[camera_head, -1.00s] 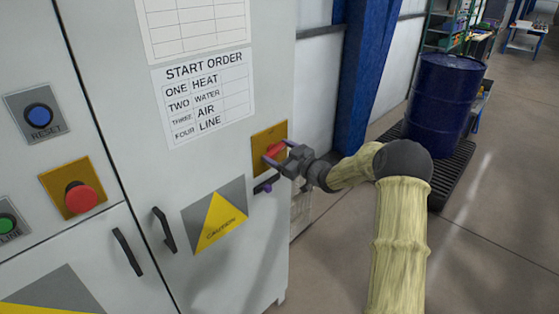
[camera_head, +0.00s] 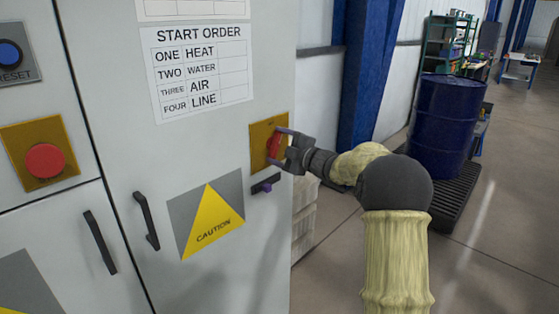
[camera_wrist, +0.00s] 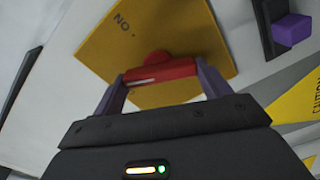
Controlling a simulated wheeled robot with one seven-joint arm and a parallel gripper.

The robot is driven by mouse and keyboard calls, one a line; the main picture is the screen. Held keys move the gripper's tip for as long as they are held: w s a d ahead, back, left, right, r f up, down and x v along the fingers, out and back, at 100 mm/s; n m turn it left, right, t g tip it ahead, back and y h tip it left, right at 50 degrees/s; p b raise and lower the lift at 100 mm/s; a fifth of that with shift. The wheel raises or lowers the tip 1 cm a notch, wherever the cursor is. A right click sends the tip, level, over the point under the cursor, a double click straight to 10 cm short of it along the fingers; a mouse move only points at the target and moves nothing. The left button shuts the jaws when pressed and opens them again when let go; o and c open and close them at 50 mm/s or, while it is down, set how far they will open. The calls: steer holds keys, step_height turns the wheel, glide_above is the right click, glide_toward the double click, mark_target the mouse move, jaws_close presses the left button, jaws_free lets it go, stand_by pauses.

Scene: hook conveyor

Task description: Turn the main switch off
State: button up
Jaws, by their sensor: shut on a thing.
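The main switch is a red handle (camera_head: 274,146) on a yellow plate (camera_head: 260,157) on the right part of the grey cabinet front. In the wrist view the red handle (camera_wrist: 160,72) lies across between the two purple fingers, and the yellow plate (camera_wrist: 130,45) behind it bears letters that read "ON" upside down. My gripper (camera_head: 280,147) is at the plate, shut on the red handle, with one finger at each end of it. The fingers hide the ends of the handle.
A small dark latch with a purple end (camera_head: 266,184) sticks out below the plate. A caution sign (camera_head: 212,215) and black door handles (camera_head: 146,220) are to the left. A red button (camera_head: 45,161) is at far left. A blue drum (camera_head: 447,125) stands on a pallet at right.

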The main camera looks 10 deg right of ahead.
steer(key=n+b, duration=0.4)
steer(key=shift+f, duration=0.35)
steer(key=shift+r+n+b, duration=0.1)
steer(key=shift+n+b, duration=0.4)
steer(key=shift+b, duration=0.1)
steer(key=o, duration=1)
steer(key=shift+r, duration=0.1)
steer(key=shift+s, duration=0.1)
steer(key=b+v, duration=0.2)
steer(key=v, duration=1.5)
steer(key=shift+s+d, duration=0.1)
steer(key=shift+d, duration=0.05)
